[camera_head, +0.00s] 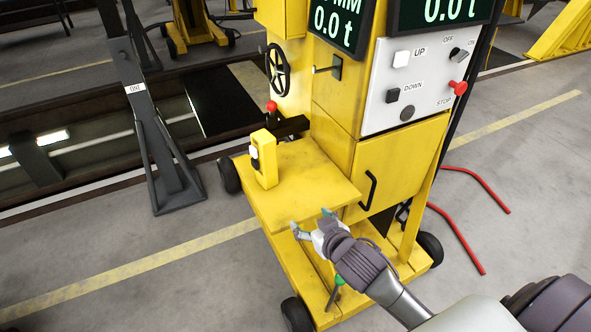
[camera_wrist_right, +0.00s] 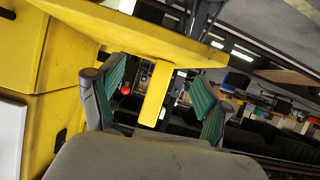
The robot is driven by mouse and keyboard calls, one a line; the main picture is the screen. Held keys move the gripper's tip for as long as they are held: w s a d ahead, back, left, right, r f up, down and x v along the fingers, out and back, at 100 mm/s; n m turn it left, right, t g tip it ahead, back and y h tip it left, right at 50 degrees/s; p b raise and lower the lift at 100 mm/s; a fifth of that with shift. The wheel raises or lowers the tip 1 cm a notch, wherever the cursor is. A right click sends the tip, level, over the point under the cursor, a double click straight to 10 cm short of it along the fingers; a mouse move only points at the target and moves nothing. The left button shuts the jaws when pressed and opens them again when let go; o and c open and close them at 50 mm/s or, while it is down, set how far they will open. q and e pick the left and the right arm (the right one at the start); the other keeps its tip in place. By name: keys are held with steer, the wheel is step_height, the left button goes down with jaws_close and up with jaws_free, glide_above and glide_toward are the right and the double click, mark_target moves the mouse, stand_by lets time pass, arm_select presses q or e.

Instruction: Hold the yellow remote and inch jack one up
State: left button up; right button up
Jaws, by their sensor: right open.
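The yellow remote (camera_head: 265,160) stands upright on the yellow shelf (camera_head: 318,182) of the jack cabinet, with a small white and dark control on its side. My right gripper (camera_head: 311,221) is open and empty at the shelf's front edge, apart from the remote. In the right wrist view, the open green-padded fingers (camera_wrist_right: 160,98) frame a yellow upright piece (camera_wrist_right: 154,94), which looks like the remote seen upside down beyond them. The cabinet's control panel (camera_head: 417,82) shows UP, DOWN and STOP controls. My left gripper is not in view.
A handwheel (camera_head: 279,70) and a red knob (camera_head: 271,106) are behind the remote. A dark stand (camera_head: 165,160) is left of the cabinet, beside a dark pit. Red bars (camera_head: 462,240) lie on the floor at right. The shelf around the remote is clear.

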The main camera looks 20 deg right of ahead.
mark_target(269, 143)
steer(key=w+r+n+t+y, duration=0.2)
steer(key=w+r+t+y, duration=0.4)
steer(key=r, duration=0.6)
steer(key=w+a, duration=0.1)
steer(key=w, duration=0.4)
steer(key=w+a+h+p, duration=0.1)
steer(key=w, duration=0.3)
steer(key=w+a+g+h+p, duration=0.1)
steer(key=w, duration=0.4)
steer(key=shift+w+a, duration=0.3)
steer(key=shift+a, duration=0.1)
jaws_close()
stand_by(0.5)
